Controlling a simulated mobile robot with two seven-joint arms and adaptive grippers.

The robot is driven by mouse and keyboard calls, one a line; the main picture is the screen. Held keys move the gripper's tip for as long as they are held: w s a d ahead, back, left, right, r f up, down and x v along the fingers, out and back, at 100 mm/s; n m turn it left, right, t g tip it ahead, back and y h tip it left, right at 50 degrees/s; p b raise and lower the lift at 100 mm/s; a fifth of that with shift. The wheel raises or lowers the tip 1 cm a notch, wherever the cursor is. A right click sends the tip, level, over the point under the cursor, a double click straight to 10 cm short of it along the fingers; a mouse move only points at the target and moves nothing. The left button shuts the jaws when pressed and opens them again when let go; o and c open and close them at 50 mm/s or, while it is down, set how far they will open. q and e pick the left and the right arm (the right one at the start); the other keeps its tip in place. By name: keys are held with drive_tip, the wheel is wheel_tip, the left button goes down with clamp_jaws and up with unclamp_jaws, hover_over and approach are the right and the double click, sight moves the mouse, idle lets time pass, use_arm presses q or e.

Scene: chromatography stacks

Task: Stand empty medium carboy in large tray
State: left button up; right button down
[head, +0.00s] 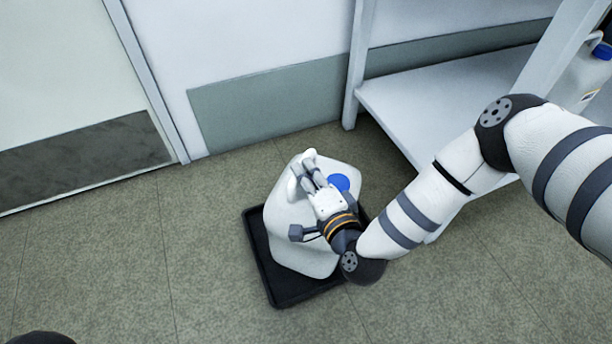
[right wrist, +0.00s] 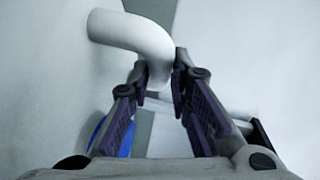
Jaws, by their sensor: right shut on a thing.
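The white medium carboy (head: 290,235) with a blue cap (head: 340,182) is over the black large tray (head: 262,268) on the floor. It looks roughly upright, and its base appears within the tray's outline. I cannot tell whether the base rests on the tray floor or hangs just above it. My right gripper (head: 308,174) reaches over the carboy's top and is shut on its handle. In the right wrist view the curved white handle (right wrist: 138,35) runs down between the fingertips (right wrist: 163,82). The gripper and forearm hide part of the carboy and the tray's right side. My left gripper is out of view.
A white shelf unit (head: 455,95) stands behind and right, its leg near the tray. Another container with a blue cap (head: 601,51) is at the far upper right. A door (head: 70,90) and wall are at the back. The floor left of the tray is clear.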

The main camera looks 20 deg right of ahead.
drive_tip(key=shift+r, duration=0.15)
drive_tip(key=c, duration=1.5)
unclamp_jaws()
drive_tip(key=s+p, duration=0.1)
drive_tip(key=s, duration=0.2)
drive_tip(key=s+r+p, duration=0.1)
drive_tip(key=s, duration=0.3)
drive_tip(key=s+r+p, duration=0.1)
drive_tip(key=s+p, duration=0.1)
drive_tip(key=s, duration=0.1)
drive_tip(key=shift+s+d+r, duration=0.1)
drive_tip(key=shift+s+d, duration=0.1)
drive_tip(key=shift+s, duration=0.7)
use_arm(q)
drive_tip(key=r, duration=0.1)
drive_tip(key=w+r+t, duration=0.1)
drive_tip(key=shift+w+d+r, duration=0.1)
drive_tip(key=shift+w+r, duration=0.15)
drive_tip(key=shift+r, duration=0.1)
